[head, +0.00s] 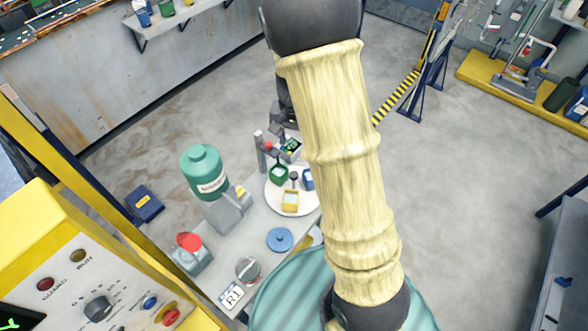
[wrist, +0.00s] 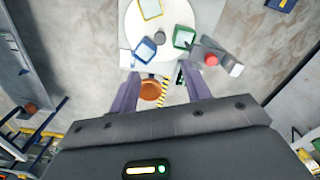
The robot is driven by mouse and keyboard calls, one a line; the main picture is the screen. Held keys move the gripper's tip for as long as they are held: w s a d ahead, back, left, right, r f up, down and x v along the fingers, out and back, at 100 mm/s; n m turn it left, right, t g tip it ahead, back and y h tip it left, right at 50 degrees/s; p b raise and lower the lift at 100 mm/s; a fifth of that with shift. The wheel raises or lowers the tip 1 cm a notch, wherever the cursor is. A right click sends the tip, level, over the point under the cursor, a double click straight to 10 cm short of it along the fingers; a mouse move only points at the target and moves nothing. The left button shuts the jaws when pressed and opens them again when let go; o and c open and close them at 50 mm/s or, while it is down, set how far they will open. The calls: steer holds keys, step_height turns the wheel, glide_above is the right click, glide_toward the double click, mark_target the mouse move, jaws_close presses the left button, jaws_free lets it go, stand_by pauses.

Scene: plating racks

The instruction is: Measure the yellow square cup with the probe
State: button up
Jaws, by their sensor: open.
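The yellow square cup (head: 290,201) stands on a white round plate (head: 272,203), on its near side in the head view. In the wrist view the yellow cup (wrist: 151,10) is at the top edge, partly cut off. A green square cup (head: 279,174) and a blue square cup (head: 308,180) share the plate, around a dark central knob (head: 293,176). My gripper (wrist: 160,80) is open and empty, its two purple fingers apart beyond the blue and green cups' side of the plate. I cannot clearly make out the probe.
A grey post (head: 260,150) with a red part stands close beside the plate. A teal-topped machine (head: 203,172), a blue disc (head: 280,240) and a red-button box (head: 190,252) share the bench. My arm hides the bench's right side.

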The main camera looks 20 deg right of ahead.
mark_target(294, 173)
step_height(294, 173, down, 15)
steer(key=p, duration=0.3)
stand_by(0.3)
jaws_close()
